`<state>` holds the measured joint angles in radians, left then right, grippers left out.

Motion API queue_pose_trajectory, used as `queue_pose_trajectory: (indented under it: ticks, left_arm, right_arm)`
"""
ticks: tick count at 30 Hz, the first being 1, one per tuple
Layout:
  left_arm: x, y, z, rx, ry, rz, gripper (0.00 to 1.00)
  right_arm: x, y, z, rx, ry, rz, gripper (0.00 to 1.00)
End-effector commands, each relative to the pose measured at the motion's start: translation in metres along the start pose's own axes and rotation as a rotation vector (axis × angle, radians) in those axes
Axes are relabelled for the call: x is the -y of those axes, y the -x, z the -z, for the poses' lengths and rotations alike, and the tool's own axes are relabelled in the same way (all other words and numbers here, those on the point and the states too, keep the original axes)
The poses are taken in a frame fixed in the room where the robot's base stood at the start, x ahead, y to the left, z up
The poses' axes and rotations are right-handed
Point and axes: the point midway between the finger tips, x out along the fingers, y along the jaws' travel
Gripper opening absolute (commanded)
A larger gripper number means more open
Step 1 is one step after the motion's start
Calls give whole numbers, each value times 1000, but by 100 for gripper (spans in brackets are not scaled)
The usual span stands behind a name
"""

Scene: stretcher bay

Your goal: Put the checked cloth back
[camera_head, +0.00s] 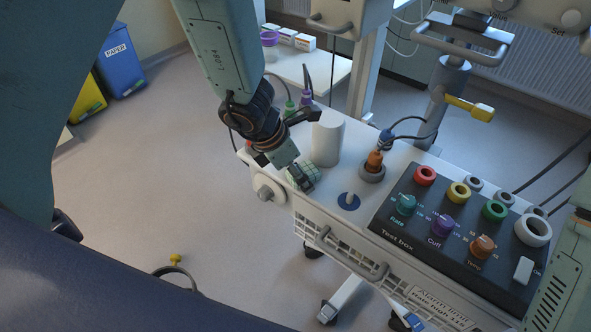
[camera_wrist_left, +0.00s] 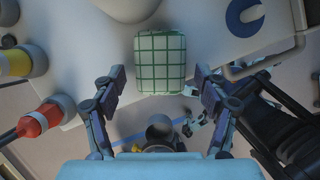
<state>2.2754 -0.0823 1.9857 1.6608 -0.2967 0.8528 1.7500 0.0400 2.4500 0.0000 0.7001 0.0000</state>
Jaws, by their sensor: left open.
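The checked cloth (camera_head: 301,178), a small folded pad in pale green with dark green grid lines, lies on the left end of the white cart top (camera_head: 405,160). It also shows at the upper middle of the left wrist view (camera_wrist_left: 161,62). My left gripper (camera_head: 293,172) is open and reaches down at the cloth. In the left wrist view, its fingers (camera_wrist_left: 161,80) stand apart on either side of the cloth's near part, with gaps visible. In the head view the gripper hides part of the cloth. My right gripper does not show.
A white cylinder (camera_head: 328,138) stands right behind the cloth. A blue round mark with a peg (camera_head: 348,201) and an orange plug (camera_head: 374,161) lie to the right, then the dark test box (camera_head: 460,228). Red (camera_wrist_left: 40,122) and yellow (camera_wrist_left: 15,62) connectors are at the wrist view's left.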

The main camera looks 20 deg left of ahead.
Motion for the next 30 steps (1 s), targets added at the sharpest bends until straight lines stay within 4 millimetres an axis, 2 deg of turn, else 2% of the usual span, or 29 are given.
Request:
queue_pose_trajectory:
  ticks: [6, 18, 21, 30]
  left_arm:
    - [0, 6, -3, 0, 0, 0, 74]
    - [0, 91, -4, 3, 1, 0, 74]
    - [0, 106, -3, 2, 1, 1, 74]
    - [0, 124, -2, 0, 0, 1, 74]
  right_arm:
    - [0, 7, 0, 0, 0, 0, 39]
    - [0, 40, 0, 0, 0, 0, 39]
    - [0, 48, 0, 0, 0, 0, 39]
    - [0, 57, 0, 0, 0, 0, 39]
